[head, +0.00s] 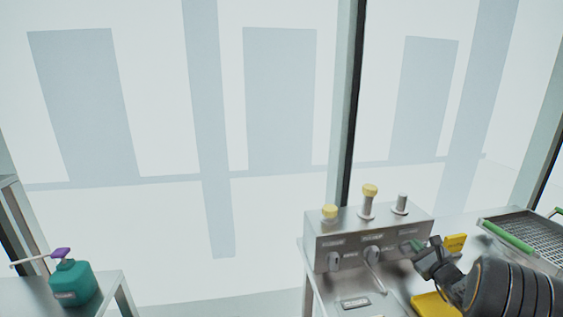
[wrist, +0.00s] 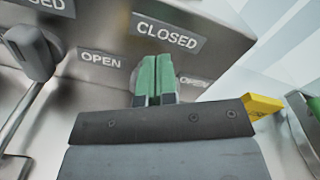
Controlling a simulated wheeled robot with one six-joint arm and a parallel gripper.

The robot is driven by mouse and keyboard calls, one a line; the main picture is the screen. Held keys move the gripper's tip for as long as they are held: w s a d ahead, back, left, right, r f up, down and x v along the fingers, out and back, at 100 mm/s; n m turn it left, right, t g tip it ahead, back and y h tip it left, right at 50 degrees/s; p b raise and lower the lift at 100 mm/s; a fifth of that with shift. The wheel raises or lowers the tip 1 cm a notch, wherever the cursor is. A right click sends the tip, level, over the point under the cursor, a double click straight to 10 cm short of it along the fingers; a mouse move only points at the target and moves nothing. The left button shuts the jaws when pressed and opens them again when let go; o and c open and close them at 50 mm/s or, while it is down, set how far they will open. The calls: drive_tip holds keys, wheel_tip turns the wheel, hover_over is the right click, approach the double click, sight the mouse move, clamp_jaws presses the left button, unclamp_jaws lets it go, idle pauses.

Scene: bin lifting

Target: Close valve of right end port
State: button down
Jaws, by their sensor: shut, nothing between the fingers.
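A steel box (head: 325,246) carries three ports on top and valve handles on its front. The right end port (head: 400,204) is a bare metal post without a yellow cap. My gripper (head: 416,245) is at the right end of the front panel, its green fingertips shut together. In the wrist view the fingertips (wrist: 155,78) are just below a "CLOSED" label (wrist: 166,33), between two "OPEN" labels. The right valve is mostly hidden behind the fingers, so its handle position and any contact cannot be told. The middle valve handle (wrist: 32,52) shows at the left.
The left (head: 330,212) and middle (head: 369,200) ports have yellow caps. A yellow object (head: 455,243) lies right of the box, with another yellow piece (head: 435,304) in front. A mesh basket (head: 525,240) with green handles stands far right. A teal bottle (head: 72,284) stands at left.

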drive_tip(key=shift+s+a+f+b, duration=0.15)
drive_tip(key=shift+a+b, duration=0.25)
drive_tip(key=shift+b, duration=0.6)
drive_tip(key=shift+a+f+b, duration=0.2)
drive_tip(key=shift+a+b, duration=0.2)
drive_tip(key=shift+b, duration=0.6)
drive_tip(key=shift+s+a+f+b, duration=0.1)
drive_tip(key=shift+a+f+b, duration=0.45)
drive_tip(key=shift+b, duration=1.3)
drive_tip(key=shift+a+r, duration=0.15)
drive_tip(key=shift+r, duration=0.05)
drive_tip(key=shift+s+a+r+b, duration=0.1)
drive_tip(key=shift+a+b, duration=0.1)
drive_tip(key=shift+b, duration=0.1)
drive_tip(key=shift+s+d+b, duration=0.2)
drive_tip(key=shift+s+b, duration=0.05)
drive_tip(key=shift+s, duration=0.75)
drive_tip(key=shift+s+d+b, duration=0.15)
drive_tip(key=shift+s+b, duration=0.15)
drive_tip(key=shift+s, duration=0.65)
drive_tip(key=shift+s+d+b, duration=0.2)
drive_tip(key=shift+s+b, duration=0.05)
drive_tip(key=shift+s, duration=0.75)
drive_tip(key=shift+r, duration=0.15)
